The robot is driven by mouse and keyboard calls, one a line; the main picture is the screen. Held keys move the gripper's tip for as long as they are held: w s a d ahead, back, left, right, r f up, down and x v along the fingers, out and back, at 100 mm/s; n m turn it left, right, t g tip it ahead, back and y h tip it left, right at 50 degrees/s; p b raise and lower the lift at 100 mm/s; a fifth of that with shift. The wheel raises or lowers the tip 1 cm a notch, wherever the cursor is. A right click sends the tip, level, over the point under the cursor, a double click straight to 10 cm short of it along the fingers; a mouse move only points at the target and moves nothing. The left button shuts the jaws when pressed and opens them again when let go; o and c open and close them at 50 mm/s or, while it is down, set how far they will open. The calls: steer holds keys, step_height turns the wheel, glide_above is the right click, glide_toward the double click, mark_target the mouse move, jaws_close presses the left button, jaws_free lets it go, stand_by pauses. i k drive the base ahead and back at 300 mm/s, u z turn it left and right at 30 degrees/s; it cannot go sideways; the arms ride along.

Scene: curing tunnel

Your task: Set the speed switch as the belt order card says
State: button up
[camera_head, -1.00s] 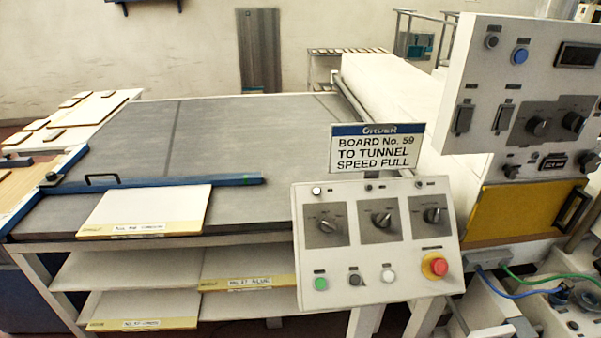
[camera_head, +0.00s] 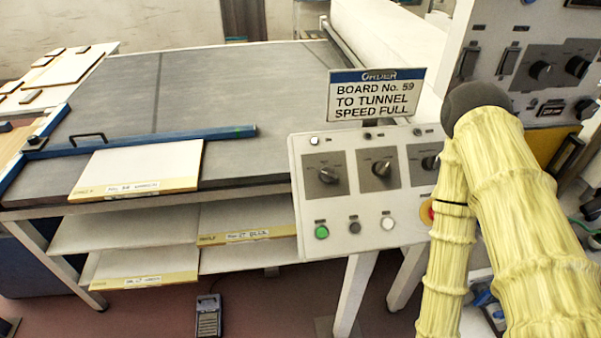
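The order card (camera_head: 376,97) stands above the sloped control panel (camera_head: 342,222) and reads "BOARD No. 59 TO TUNNEL SPEED FULL". The panel carries three dark rotary switches in a row: a left one (camera_head: 327,175), a middle one (camera_head: 381,168) and a right one (camera_head: 430,162). Their small labels are too blurred to read, so I cannot tell which is the speed switch or what each is set to. My yellow-sleeved arm stands in front of the panel's right side and partly covers the right switch. My gripper is not visible.
Below the switches are green (camera_head: 321,232), grey and white buttons; my arm mostly hides the red stop button (camera_head: 427,211). A taller control cabinet (camera_head: 508,60) stands right. The grey table (camera_head: 215,90) holds a blue bar (camera_head: 150,140) and a board (camera_head: 140,168). A pedal (camera_head: 208,316) lies on the floor.

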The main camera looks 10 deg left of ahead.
mark_target(326, 175)
steer(key=z, duration=1.65)
steer(key=k, duration=1.5)
steer(key=u, duration=1.45)
